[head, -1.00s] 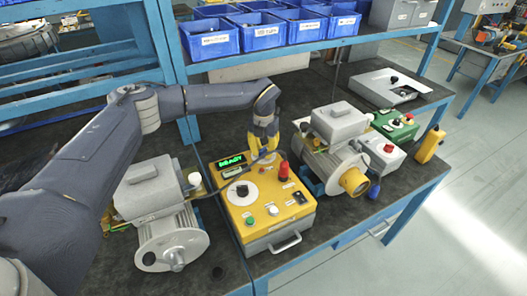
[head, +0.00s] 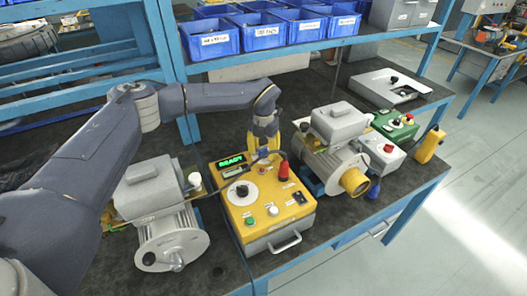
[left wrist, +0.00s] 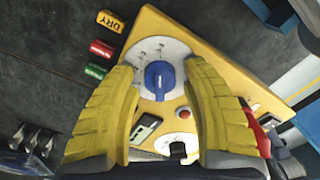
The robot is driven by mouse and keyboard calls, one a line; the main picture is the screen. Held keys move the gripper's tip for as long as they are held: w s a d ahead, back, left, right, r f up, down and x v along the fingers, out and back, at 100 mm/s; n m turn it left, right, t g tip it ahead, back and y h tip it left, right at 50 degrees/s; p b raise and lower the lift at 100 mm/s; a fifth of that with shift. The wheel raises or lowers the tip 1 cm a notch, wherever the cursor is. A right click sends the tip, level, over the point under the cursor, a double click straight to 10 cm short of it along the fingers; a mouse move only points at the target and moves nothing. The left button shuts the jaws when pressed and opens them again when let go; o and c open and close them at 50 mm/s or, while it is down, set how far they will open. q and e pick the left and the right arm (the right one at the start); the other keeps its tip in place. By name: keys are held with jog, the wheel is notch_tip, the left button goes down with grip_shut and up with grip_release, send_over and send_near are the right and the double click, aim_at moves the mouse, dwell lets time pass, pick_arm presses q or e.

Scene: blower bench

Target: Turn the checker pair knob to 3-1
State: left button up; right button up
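The yellow checker box (head: 291,212) sits on the bench with a green display (head: 232,161) that reads READY. Its selector knob (head: 242,190) looks dark on a round white dial (head: 236,199). In the left wrist view the knob (left wrist: 159,81) looks blue, with its bar roughly upright in the picture; the dial marks are too small to read. My left gripper (head: 263,150) points down over the rear of the box. In the left wrist view its yellow fingers (left wrist: 158,66) are apart and empty, with the knob showing in the gap. My right gripper is not in view.
Grey motors stand left (head: 158,190) and right (head: 340,125) of the box. A red part (head: 284,170) stands at the box's right rear. A green control box (head: 396,124) is farther right. Blue bins (head: 265,38) line the shelf behind.

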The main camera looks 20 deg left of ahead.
aim_at(264, 149)
pick_arm(q)
jog(key=shift+o, duration=0.5)
jog(key=shift+r, duration=0.1)
notch_tip(264, 149, up, 12)
dwell(0.5)
